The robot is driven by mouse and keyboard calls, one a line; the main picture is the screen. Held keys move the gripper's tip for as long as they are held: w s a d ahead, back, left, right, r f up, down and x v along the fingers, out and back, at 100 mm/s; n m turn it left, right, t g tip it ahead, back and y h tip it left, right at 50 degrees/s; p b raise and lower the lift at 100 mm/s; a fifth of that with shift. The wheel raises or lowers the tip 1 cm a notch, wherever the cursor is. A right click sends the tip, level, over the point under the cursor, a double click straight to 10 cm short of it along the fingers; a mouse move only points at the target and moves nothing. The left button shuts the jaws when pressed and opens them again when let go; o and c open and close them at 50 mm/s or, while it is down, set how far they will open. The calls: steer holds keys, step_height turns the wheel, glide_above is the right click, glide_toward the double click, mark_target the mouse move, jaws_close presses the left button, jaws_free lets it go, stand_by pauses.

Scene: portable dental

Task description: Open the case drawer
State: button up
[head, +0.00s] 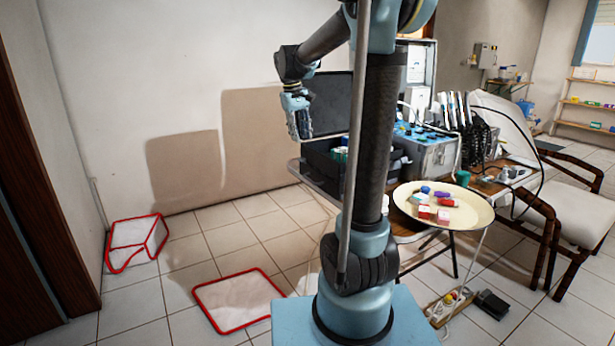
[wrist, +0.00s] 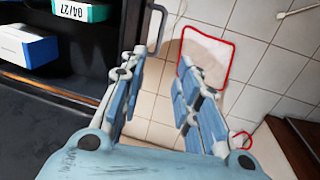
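The dark case (head: 318,164) stands on the table behind my arm in the head view, with its dark lid panel (head: 332,100) raised. In the wrist view, part of its dark interior or drawer (wrist: 75,78) shows at upper left, with boxes in it. A dark bar handle (wrist: 157,28) stands out from the right side. My gripper (wrist: 163,62) is open and empty; its blue-padded fingers are wide apart, with the left finger close below the handle. I cannot tell whether they touch. In the head view, my gripper (head: 298,118) is at the case's left side. How far the drawer is out is unclear.
A metal equipment box (head: 430,152) stands right of the case. A round tray (head: 440,190) with several small coloured boxes is in front. Red-edged white mat (head: 238,302) and bin (head: 137,243) are on the floor. Floor left of the case is mostly clear.

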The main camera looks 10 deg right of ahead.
mark_target(308, 179)
steer(key=d+f, duration=0.1)
steer(key=f, duration=0.4)
steer(key=d+f, duration=0.1)
steer(key=f, duration=0.5)
steer(key=w+d+f, duration=0.1)
steer(key=f, duration=0.5)
steer(key=shift+w, duration=0.1)
steer(key=shift+c, duration=0.6)
jaws_close()
